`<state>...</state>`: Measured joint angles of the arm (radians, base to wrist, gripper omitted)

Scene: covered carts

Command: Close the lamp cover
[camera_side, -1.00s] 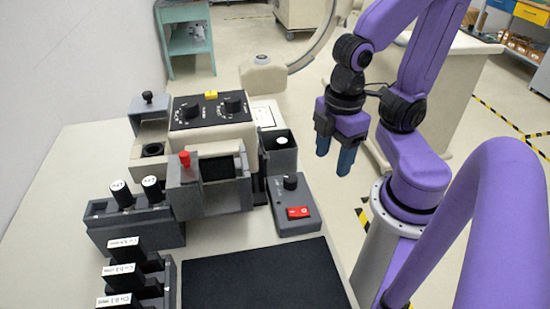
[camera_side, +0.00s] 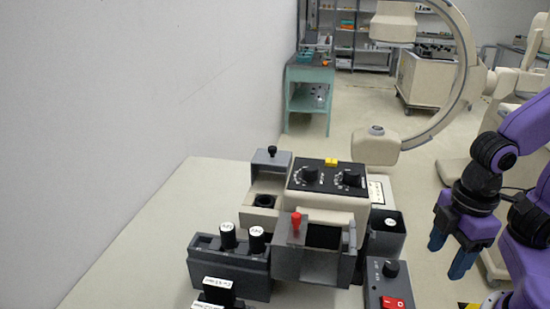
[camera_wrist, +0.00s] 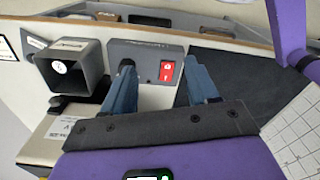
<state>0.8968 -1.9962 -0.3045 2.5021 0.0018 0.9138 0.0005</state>
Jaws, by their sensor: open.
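In the side view, a beige and grey apparatus (camera_side: 325,212) with two black dials stands on the bench. At its left is a beige housing with a round dark opening (camera_side: 265,201). A grey plate with a black knob (camera_side: 271,160) sits just behind that opening, which is uncovered. This plate looks like the lamp cover, but I cannot be sure. My gripper (camera_side: 452,258) is open and empty, pointing down, to the right of the apparatus and apart from it. In the wrist view, my gripper's fingers (camera_wrist: 160,80) are spread with nothing between them; the plate is not seen there.
A grey control box with a red switch (camera_side: 393,302) and an open grey box (camera_side: 386,240) stand on the apparatus's right. A red-knobbed grey holder (camera_side: 312,262) and a rack with black cylinders (camera_side: 229,268) are in front. Bare bench (camera_side: 150,240) lies left, beside the wall.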

